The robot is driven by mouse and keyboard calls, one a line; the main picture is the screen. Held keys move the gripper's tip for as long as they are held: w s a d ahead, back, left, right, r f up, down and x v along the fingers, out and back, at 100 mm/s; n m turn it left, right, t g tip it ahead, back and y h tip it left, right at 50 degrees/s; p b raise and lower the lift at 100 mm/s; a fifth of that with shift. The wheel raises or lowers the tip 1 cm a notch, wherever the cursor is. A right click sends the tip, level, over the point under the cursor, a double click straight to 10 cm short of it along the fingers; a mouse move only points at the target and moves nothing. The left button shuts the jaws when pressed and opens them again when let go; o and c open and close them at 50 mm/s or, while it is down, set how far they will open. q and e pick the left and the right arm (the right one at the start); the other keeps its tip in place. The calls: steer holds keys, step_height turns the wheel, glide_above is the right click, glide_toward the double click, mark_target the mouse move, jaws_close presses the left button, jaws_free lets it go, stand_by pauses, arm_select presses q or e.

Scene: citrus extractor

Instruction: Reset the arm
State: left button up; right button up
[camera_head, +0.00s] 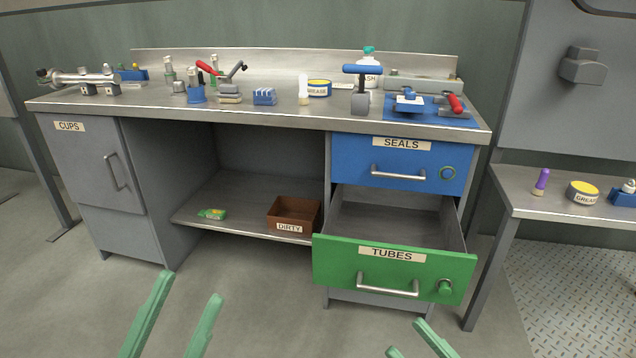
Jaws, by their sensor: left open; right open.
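My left gripper (190,285) shows at the bottom left as two pale green fingers, spread apart with nothing between them. My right gripper (405,337) shows at the bottom edge, right of centre. Only its fingertips are in view, apart and empty. Both grippers are in front of the workbench (250,112) and appear to touch nothing. The green TUBES drawer (330,258) below the bench is pulled open, and the part of its inside that shows looks empty. The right fingertips appear just below its front in the picture.
The blue SEALS drawer (350,158) and the CUPS cupboard (90,155) are shut. A brown DIRTY box (283,212) and a small green packet (212,214) sit on the lower shelf. Tools crowd the bench top. A side table (550,208) stands at the right. The front floor is clear.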

steer(key=s+a+r+n+g+y, duration=0.1)
steer(key=s+a+r+n+y, duration=0.2)
steer(key=s+r+n, duration=0.35)
steer(key=w+d+r+m+t+h+p, duration=0.3)
steer(key=w+r+m+t+h, duration=0.2)
steer(key=r+m+t+h, duration=0.15)
arm_select(q)
steer(key=w+a+f+n+g+y+p, duration=0.25)
steer(key=w+f+n+y+p, duration=0.35)
steer(key=y+p, duration=0.4)
arm_select(e)
steer(key=w+d+f+m+g+h+p, duration=0.1)
steer(key=w+d+f+m+g+h, duration=0.15)
steer(key=w+f+m+h, duration=0.4)
arm_select(q)
steer(key=s+a+f+n+g+y+p, duration=0.2)
steer(key=s+f+g+p, duration=0.6)
steer(key=p, duration=0.8)
step_height(320, 180, down, 3)
steer(key=shift+r+n+g+y, duration=0.1)
steer(key=shift+n+g+y, duration=0.5)
steer(key=shift+n+g, duration=0.55)
arm_select(e)
steer(key=s+d+f+m+g+h, duration=0.2)
steer(key=s+f+m+g+h, duration=0.1)
steer(key=s+f+g, duration=0.7)
steer(key=shift+f+h, duration=0.7)
steer(key=shift+f, duration=0.1)
